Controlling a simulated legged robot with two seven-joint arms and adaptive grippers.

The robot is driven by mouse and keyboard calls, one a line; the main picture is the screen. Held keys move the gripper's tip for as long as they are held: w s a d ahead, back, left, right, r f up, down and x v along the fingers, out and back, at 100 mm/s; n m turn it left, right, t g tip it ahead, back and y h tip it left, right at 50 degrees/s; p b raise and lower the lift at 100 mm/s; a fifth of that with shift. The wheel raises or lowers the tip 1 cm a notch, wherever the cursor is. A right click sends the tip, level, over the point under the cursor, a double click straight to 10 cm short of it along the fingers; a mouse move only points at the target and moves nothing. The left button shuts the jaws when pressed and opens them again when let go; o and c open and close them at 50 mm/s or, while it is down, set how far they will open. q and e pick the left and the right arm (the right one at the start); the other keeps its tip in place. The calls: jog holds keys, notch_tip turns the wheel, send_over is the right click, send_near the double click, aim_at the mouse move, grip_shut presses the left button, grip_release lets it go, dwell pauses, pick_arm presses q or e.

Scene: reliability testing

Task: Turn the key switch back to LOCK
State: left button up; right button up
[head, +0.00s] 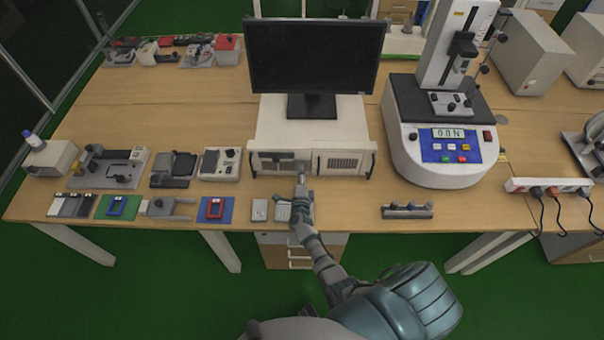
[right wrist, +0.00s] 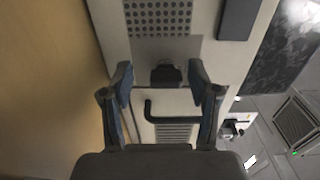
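The white computer case (head: 312,130) sits under the black monitor, with its front panel facing me. In the right wrist view, a small dark piece that looks like the key in its switch (right wrist: 166,75) sticks out of the light front panel (right wrist: 207,62). My right gripper (head: 301,178) is at the panel's front. It also shows in the right wrist view (right wrist: 162,80), its two fingers apart on either side of the key, with gaps visible. I cannot read the LOCK mark or the key's angle. In the head view the gripper hides the switch. My left gripper is out of view.
A black handle (right wrist: 148,112) stands out from the panel close to one finger. A force tester (head: 440,130) stands right of the case. Small fixtures (head: 175,168) line the table's left side. A small rack (head: 407,211) lies near the front edge.

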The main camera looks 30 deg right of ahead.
jog(key=shift+r, duration=0.1)
jog(key=v, duration=1.2)
jog(key=shift+a, duration=0.1)
jog(key=shift+w, duration=0.1)
